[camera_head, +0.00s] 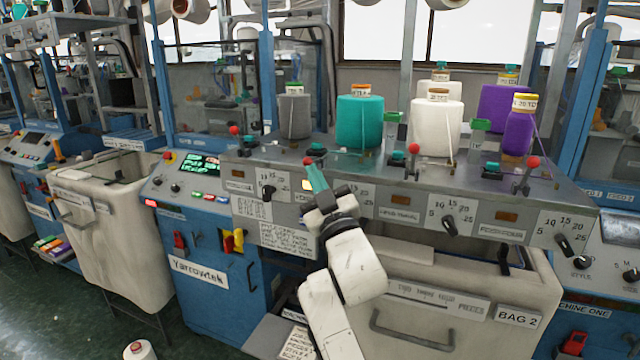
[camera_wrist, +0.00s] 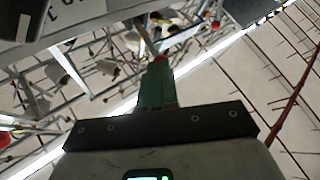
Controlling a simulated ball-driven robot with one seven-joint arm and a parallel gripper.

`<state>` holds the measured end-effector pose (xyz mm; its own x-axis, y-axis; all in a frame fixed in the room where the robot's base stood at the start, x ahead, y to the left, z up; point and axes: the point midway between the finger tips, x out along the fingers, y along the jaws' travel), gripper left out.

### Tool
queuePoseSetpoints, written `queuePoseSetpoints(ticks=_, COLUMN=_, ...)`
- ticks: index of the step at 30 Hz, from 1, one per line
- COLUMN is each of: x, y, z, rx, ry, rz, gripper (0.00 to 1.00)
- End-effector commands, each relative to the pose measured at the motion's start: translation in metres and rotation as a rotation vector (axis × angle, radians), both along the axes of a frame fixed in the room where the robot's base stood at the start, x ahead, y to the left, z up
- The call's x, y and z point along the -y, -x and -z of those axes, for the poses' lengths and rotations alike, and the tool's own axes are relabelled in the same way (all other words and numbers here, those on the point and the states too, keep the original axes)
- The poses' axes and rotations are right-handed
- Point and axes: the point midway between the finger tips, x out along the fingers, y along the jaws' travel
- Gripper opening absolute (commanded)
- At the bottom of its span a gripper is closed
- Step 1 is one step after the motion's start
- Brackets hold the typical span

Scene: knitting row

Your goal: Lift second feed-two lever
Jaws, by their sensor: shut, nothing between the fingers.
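My gripper (camera_head: 312,166) points up at the front edge of the grey feed shelf, its teal fingers shut and empty. A red-knobbed lever (camera_head: 307,161) shows right beside the fingertips, second from the left in the row; I cannot tell whether they touch. Its lower part is hidden by the gripper. Other red-knobbed levers stand at the left (camera_head: 234,130), right of centre (camera_head: 413,148) and far right (camera_head: 533,162). The feed labels are too small to read surely. In the wrist view the shut fingers (camera_wrist: 157,62) point up, with a red knob (camera_wrist: 215,24) beyond them.
Yarn cones stand behind the levers: grey (camera_head: 295,116), teal (camera_head: 360,122), white (camera_head: 437,128) and purple (camera_head: 519,132). Dials (camera_head: 449,222) line the shelf's front. A white bin (camera_head: 500,285) marked BAG 2 sits below. The blue control panel (camera_head: 190,185) is left.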

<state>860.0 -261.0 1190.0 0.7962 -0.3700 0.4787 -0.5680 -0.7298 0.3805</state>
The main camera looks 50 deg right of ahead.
Motion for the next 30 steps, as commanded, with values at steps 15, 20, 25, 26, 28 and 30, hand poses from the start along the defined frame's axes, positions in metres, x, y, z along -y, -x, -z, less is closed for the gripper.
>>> queuePoseSetpoints(ticks=15, x=-0.001, y=-0.001, z=-0.004, rx=-0.009, ry=-0.025, rz=-0.001, gripper=0.0)
queuePoseSetpoints(ticks=20, x=0.0, y=0.0, z=-0.006, rx=-0.019, ry=-0.054, rz=0.0, gripper=0.0)
queuePoseSetpoints(ticks=25, x=0.0, y=0.0, z=-0.009, rx=-0.027, ry=-0.077, rz=-0.001, gripper=0.0)
queuePoseSetpoints(ticks=26, x=0.0, y=0.0, z=-0.009, rx=-0.029, ry=-0.083, rz=-0.002, gripper=0.0)
queuePoseSetpoints(ticks=28, x=0.0, y=-0.001, z=-0.011, rx=-0.036, ry=-0.1, rz=-0.002, gripper=0.0)
queuePoseSetpoints(ticks=30, x=0.0, y=0.0, z=-0.015, rx=-0.044, ry=-0.124, rz=-0.002, gripper=0.0)
